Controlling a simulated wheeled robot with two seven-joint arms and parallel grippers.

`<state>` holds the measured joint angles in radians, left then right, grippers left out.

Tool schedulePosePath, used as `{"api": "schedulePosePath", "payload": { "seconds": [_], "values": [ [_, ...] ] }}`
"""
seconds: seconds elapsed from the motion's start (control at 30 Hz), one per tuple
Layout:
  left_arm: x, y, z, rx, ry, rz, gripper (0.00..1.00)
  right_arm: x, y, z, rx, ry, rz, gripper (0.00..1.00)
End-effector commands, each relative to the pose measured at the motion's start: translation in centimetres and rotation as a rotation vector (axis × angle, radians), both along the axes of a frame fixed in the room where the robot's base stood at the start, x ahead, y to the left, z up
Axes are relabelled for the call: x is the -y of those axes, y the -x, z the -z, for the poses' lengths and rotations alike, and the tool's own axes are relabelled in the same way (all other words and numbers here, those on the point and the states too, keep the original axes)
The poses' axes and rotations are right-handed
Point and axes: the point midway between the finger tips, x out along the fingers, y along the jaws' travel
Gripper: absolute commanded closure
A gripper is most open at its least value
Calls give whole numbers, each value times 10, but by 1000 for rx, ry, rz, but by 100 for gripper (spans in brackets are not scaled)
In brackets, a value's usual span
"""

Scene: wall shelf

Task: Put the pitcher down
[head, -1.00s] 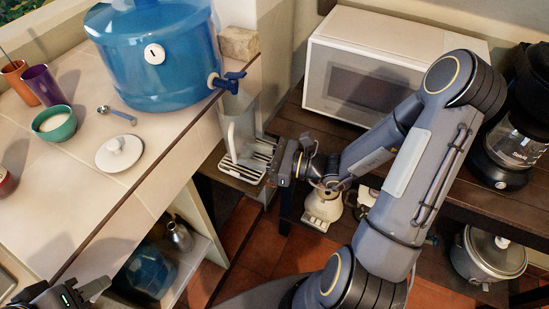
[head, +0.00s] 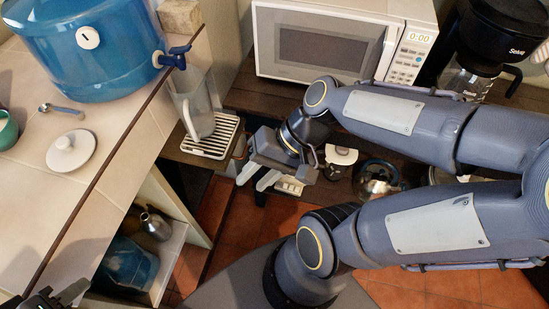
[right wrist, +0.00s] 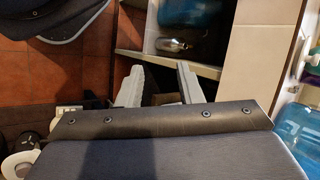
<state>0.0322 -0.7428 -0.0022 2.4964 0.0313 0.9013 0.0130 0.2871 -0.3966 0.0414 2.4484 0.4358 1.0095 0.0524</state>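The clear pitcher (head: 197,112) stands upright on the slatted drip tray (head: 224,126), below the blue tap of the water jug, in the head view. My right gripper (head: 257,181) is to the right of and nearer than the pitcher, apart from it. Its two fingers are spread with nothing between them; they also show spread and empty in the right wrist view (right wrist: 158,84). The pitcher is not seen in the right wrist view. My left gripper (head: 68,296) is partly cut off at the lower left corner, and its opening is unclear.
The blue water jug (head: 85,50) stands on the tiled counter (head: 40,180), with a white lid (head: 71,152) and spoon (head: 62,109). A microwave (head: 325,45) and coffee maker (head: 485,50) stand behind my right arm. A kettle (head: 375,180) is on the lower shelf.

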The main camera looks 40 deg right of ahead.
Motion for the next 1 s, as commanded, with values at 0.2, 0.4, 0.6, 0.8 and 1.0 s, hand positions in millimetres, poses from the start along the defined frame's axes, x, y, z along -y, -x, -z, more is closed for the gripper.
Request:
{"api": "schedulePosePath", "payload": {
  "seconds": [0.2,0.4,0.6,0.8,1.0],
  "values": [
    [0,0,0,0,0,0,64,31,9,-17,371,360,-185,67],
    [0,0,0,0,0,0,64,40,9,-23,456,446,-219,67],
    [0,0,0,0,0,0,64,40,9,-22,453,445,-218,67],
    [0,0,0,0,0,0,64,40,8,-23,452,443,-217,67],
    [0,0,0,0,0,0,64,40,8,-23,452,443,-217,67]
  ]
}}
